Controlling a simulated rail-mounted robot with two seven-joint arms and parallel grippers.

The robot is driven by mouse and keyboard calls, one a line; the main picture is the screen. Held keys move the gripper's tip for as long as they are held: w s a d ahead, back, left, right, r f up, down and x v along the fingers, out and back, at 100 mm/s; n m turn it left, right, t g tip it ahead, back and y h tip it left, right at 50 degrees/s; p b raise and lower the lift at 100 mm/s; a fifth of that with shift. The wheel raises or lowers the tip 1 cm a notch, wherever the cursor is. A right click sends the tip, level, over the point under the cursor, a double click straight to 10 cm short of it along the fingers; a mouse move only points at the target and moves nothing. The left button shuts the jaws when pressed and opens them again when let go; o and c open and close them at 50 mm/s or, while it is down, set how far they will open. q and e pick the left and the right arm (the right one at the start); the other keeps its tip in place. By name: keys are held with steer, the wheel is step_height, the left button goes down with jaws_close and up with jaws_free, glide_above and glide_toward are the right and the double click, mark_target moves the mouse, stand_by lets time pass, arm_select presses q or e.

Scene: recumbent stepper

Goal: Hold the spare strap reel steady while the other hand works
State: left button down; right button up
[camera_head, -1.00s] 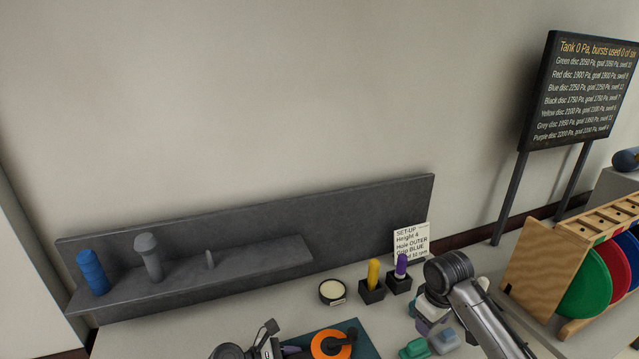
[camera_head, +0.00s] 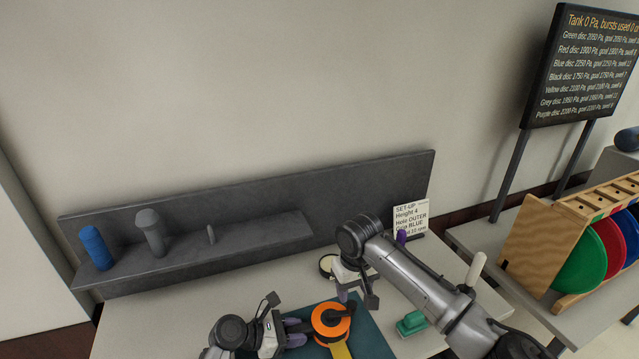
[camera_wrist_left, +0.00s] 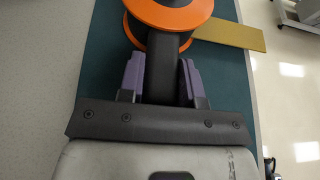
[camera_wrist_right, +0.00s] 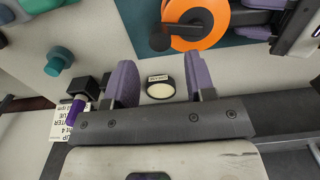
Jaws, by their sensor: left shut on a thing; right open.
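The strap reel (camera_head: 331,318) has an orange rim and a dark hub, and it is on the teal mat (camera_head: 372,340). A yellow strap (camera_head: 341,350) runs out from it; the strap (camera_wrist_left: 228,37) also shows in the left wrist view. My left gripper (camera_head: 296,332) is shut on the reel's dark handle (camera_wrist_left: 162,75), with a purple finger on each side. My right gripper (camera_head: 356,294) is open and empty, beyond the reel. In the right wrist view the space between its fingers (camera_wrist_right: 160,82) shows a round pale-topped tin (camera_wrist_right: 160,88) below; the orange reel (camera_wrist_right: 205,25) is at the top.
A grey shelf (camera_head: 200,260) with a blue cylinder (camera_head: 96,247) and grey pegs stands behind. A set-up card (camera_head: 409,218) stands near a purple peg (camera_head: 401,238). A disc rack (camera_head: 545,240) stands at right.

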mark_target(353, 304)
steer(key=shift+f, duration=3.5)
steer(key=shift+f, duration=0.1)
